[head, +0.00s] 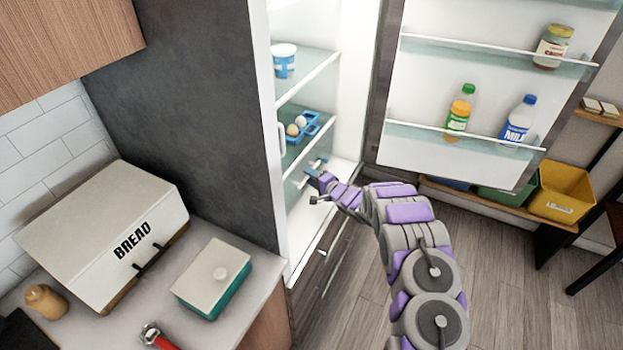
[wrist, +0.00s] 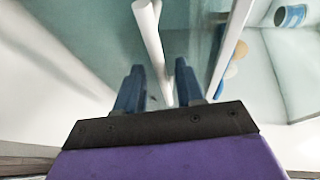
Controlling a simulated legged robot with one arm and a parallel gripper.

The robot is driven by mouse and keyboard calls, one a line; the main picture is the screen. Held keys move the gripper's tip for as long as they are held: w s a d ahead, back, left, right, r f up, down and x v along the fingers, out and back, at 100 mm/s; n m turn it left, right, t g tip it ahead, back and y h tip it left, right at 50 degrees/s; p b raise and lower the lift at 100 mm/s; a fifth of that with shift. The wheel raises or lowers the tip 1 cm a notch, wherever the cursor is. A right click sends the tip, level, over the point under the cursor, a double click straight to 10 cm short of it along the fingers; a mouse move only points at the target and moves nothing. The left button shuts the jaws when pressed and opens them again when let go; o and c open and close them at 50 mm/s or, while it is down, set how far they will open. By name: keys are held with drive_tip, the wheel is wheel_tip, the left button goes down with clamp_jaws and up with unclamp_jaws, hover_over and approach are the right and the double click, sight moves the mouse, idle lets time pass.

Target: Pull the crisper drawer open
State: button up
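The open fridge (head: 348,100) stands at the middle of the head view. The crisper drawer (head: 294,190) seems to be the pale see-through bin below the egg shelf, partly hidden by my gripper. My gripper (head: 313,170) is at its front. In the wrist view, the two blue fingers (wrist: 159,88) are apart, with a white bar (wrist: 150,38), seemingly the drawer handle, running between them. Slim gaps show beside the bar, and I cannot tell whether either finger touches it.
Eggs in a blue holder (head: 303,126) and a blue cup (head: 284,61) stand on shelves above. The fridge door (head: 480,60), holding bottles and a jar, is swung open to the right. A counter with a bread box (head: 105,230) is at the left. Floor shows in front.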

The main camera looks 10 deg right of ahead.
drive_tip(key=shift+c, duration=0.3)
clamp_jaws()
idle(0.5)
